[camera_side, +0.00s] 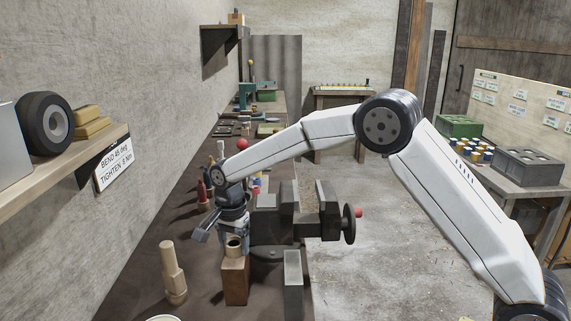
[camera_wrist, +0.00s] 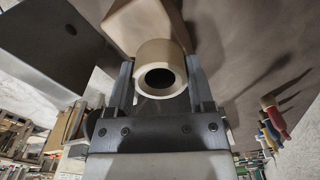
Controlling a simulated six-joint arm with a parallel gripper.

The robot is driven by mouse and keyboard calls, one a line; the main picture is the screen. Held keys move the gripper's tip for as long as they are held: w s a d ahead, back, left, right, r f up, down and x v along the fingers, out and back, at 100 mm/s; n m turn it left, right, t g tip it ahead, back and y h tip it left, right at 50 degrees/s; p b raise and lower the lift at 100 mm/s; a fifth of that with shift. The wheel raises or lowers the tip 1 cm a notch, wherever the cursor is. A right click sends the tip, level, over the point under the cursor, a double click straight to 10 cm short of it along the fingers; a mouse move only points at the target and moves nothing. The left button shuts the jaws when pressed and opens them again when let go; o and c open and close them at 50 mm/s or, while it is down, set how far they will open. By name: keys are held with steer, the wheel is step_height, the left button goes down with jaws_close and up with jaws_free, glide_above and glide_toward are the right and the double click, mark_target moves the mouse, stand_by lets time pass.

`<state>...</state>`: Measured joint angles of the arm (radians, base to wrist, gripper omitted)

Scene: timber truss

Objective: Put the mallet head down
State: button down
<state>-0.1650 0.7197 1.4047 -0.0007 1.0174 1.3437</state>
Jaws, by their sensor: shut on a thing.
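The mallet head seems to be the tan wooden block (camera_side: 236,282) with a pale hollow collar on top. My gripper (camera_side: 234,239) points down over it, fingers shut on either side of the collar. In the wrist view, the collar (camera_wrist: 161,68) and its dark round hole lie between the two fingers of my gripper (camera_wrist: 160,75), with part of the block behind. I cannot tell whether the block's underside touches the bench (camera_side: 205,288). A turned wooden piece (camera_side: 172,270), perhaps the handle, stands upright on the bench to the left, apart from the gripper.
A dark vise (camera_side: 268,222) with a round handwheel stands close on the right. A grey upright block (camera_side: 293,270) is near the bench's right edge. Colored-handled tools (camera_wrist: 272,122) stand behind the gripper, along the wall side. The bench around the turned piece is mostly bare.

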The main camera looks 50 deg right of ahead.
jaws_free()
steer(key=shift+r, duration=0.1)
step_height(320, 180, up, 12)
stand_by(0.6)
stand_by(0.5)
